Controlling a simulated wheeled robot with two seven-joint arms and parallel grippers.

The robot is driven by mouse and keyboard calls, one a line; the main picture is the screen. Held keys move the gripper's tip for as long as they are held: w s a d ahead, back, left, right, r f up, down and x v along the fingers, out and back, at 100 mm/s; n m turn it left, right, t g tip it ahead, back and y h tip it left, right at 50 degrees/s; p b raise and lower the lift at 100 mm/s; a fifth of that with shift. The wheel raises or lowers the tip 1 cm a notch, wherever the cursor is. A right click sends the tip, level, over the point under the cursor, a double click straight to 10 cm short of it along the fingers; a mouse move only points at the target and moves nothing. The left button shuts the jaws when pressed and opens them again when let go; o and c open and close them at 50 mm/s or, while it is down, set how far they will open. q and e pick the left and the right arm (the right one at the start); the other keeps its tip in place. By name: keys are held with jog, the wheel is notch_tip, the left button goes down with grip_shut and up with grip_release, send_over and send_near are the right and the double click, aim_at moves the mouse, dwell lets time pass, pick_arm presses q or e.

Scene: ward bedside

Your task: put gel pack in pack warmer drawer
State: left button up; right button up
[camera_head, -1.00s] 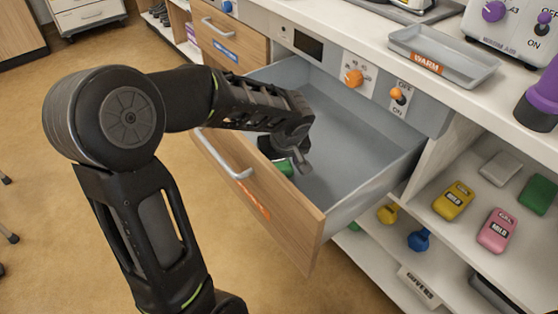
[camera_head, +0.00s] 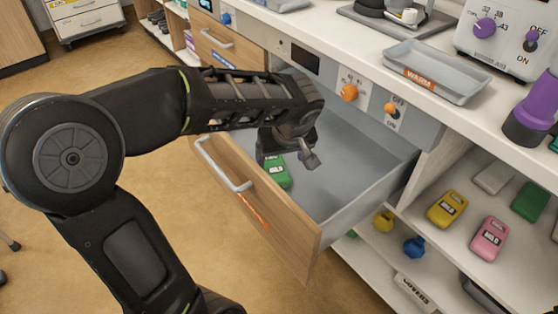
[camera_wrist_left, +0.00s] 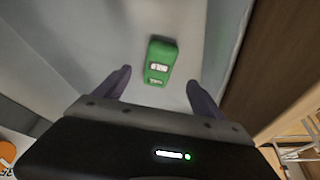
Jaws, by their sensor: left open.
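The green gel pack (camera_head: 279,174) lies on the floor of the open grey-lined drawer (camera_head: 345,180), near its wooden front. In the left wrist view the green pack (camera_wrist_left: 160,62) lies flat, label showing, beyond and between the two fingertips. My left gripper (camera_head: 290,162) is above the drawer, close over the pack; its fingers (camera_wrist_left: 157,85) are open and apart from the pack, with nothing between them. The gripper partly hides the pack in the head view. My right gripper is not in view.
An orange knob (camera_head: 348,92) and a toggle switch (camera_head: 391,110) sit on the panel behind the drawer. A grey tray (camera_head: 437,72) marked WARM stands on the counter. Yellow (camera_head: 447,209) and pink (camera_head: 489,239) packs lie on the shelf to the right.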

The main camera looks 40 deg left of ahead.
pick_arm(q)
jog(key=shift+v, duration=1.1)
jog(key=shift+r, duration=0.1)
